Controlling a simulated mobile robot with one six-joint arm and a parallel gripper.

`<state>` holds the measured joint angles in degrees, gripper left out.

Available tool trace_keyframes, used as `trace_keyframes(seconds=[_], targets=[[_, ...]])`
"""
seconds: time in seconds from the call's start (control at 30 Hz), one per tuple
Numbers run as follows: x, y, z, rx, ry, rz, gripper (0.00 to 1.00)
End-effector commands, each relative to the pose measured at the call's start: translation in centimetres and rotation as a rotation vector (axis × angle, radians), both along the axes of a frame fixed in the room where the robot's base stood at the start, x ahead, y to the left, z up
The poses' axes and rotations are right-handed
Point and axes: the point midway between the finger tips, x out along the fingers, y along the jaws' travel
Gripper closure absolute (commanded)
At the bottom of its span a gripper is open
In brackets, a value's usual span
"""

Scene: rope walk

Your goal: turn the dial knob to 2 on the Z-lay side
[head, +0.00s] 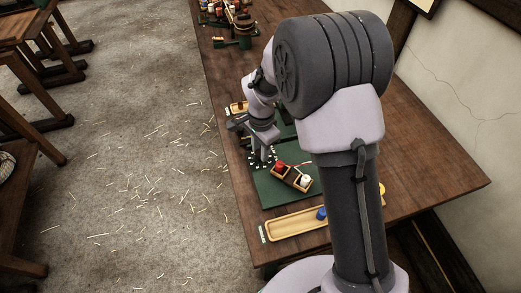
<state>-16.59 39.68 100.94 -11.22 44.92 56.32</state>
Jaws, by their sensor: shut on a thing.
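A green board (268,192) lies on the wooden bench near its left edge. A dial ringed with small white marks (253,160) is on its upper left part. My gripper (263,155) points down over the middle of this dial and is shut on the dial knob. The knob itself is almost wholly hidden by the fingers. The numbers and the side labels are too small to read, so I cannot tell where the knob points.
Beside the dial on the board are small wooden boxes with a red piece (281,168) and a white piece (306,180). A yellow tray (290,224) with a blue piece (321,213) lies nearer. Several spools (243,22) stand at the far end. Straw litters the floor.

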Motion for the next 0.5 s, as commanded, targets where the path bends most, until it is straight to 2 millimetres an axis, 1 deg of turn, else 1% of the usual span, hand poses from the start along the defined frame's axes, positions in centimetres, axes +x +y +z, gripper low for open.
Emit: trace_keyframes(seconds=[0.2,0.5], targets=[[0.02,0.01,0.01,0.0,-0.001,-0.045,1.0],[0.0,0.01,0.04,0.0,-0.001,-0.057,1.0]])
